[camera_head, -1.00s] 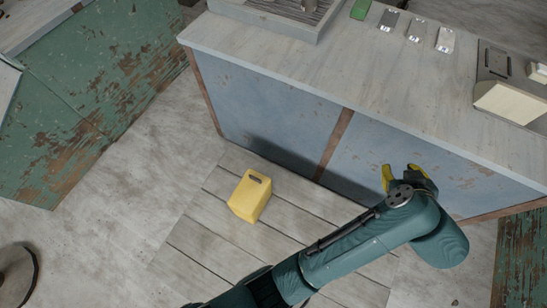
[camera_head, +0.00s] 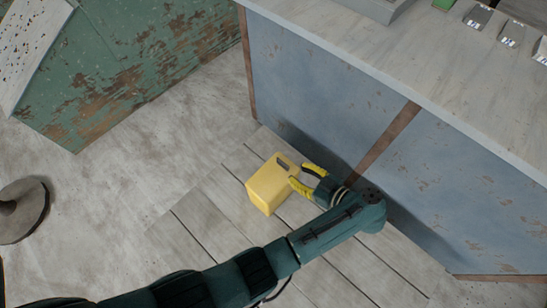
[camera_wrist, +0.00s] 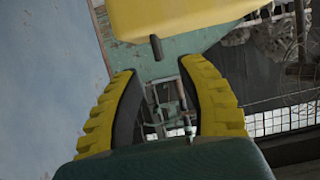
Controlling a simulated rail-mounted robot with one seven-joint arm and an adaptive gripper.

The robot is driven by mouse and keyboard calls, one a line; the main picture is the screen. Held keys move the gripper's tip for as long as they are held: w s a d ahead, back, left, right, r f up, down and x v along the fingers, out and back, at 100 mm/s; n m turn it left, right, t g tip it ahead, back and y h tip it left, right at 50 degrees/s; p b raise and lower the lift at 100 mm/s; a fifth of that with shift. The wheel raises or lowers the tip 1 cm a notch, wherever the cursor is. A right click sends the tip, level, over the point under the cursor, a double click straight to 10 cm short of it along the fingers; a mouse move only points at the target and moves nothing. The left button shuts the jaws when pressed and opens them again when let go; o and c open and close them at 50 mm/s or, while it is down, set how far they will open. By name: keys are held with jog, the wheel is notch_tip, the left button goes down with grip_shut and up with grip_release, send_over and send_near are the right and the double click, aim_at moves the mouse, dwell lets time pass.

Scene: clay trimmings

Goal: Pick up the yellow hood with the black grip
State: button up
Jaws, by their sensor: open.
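The yellow hood (camera_head: 268,188) is a boxy yellow block standing on the wooden boards, with a dark grip (camera_head: 284,164) near its top edge. My gripper (camera_head: 302,174) is open and empty, at the right side of the hood, its yellow fingers pointing towards it. In the wrist view the hood (camera_wrist: 180,18) fills the top edge. Its black grip (camera_wrist: 156,47) is ahead of the gap between my open fingertips (camera_wrist: 158,70), not between them. Whether a fingertip touches the hood I cannot tell.
The blue-grey counter (camera_head: 330,90) rises close behind the hood and my gripper. Pale boards (camera_head: 205,215) lie under the hood. A worn green cabinet (camera_head: 140,60) stands at upper left, and a round base (camera_head: 22,205) at far left. The floor between them is clear.

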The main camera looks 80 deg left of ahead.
aim_at(285, 164)
jog(key=b+x, duration=0.2)
jog(key=x, duration=0.4)
jog(key=shift+a+f+b, duration=0.1)
jog(key=shift+f+b, duration=0.1)
jog(key=shift+b, duration=0.15)
jog(key=shift+s+a, duration=0.15)
jog(key=shift+a, duration=0.1)
jog(key=shift+d, duration=0.1)
grip_shut()
